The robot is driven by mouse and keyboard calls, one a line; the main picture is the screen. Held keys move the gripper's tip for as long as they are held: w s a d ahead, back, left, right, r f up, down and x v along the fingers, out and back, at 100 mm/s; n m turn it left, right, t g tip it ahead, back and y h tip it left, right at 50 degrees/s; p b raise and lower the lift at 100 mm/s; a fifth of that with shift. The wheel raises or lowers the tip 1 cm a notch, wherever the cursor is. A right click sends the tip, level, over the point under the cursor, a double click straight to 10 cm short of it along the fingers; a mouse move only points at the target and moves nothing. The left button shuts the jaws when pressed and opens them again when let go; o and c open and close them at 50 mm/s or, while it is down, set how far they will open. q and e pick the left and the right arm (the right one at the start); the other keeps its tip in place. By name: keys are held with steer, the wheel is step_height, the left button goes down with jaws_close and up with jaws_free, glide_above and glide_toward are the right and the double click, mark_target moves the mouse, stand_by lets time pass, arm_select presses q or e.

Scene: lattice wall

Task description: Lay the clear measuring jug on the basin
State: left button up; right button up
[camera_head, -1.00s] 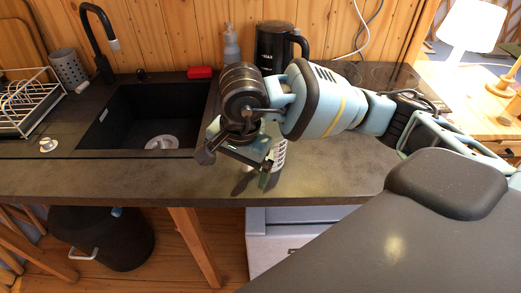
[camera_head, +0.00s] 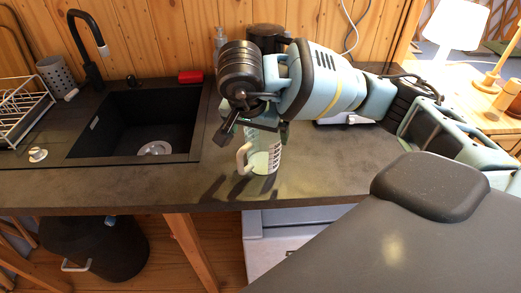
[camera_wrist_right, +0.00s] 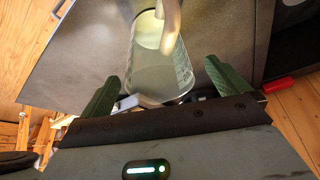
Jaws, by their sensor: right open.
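The clear measuring jug (camera_head: 262,158) stands upright on the dark worktop, right of the basin, with its pale handle toward the left. My right gripper (camera_head: 256,126) is above the jug and hides its upper part in the head view. In the right wrist view, the jug (camera_wrist_right: 158,68) appears between the two green fingers of the open right gripper (camera_wrist_right: 161,76), with the handle at the top. I cannot tell whether a finger touches it. The basin (camera_head: 178,125) is a black sink set into the worktop, empty except for a light drain fitting. My left gripper is not in view.
A black tap (camera_head: 88,55) stands behind the basin, and a red item (camera_head: 191,77) lies at its back edge. A white dish rack (camera_head: 22,110) is at far left. A dark kettle (camera_head: 266,36) and a bottle (camera_head: 220,42) stand behind my right arm.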

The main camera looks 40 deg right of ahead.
mark_target(262, 139)
steer(key=x, duration=0.5)
steer(key=shift+s+d, duration=0.15)
steer(key=shift+d, duration=0.1)
steer(key=c, duration=1.1)
steer(key=shift+o, duration=0.2)
steer(key=shift+r, duration=0.1)
steer(key=shift+r, duration=0.1)
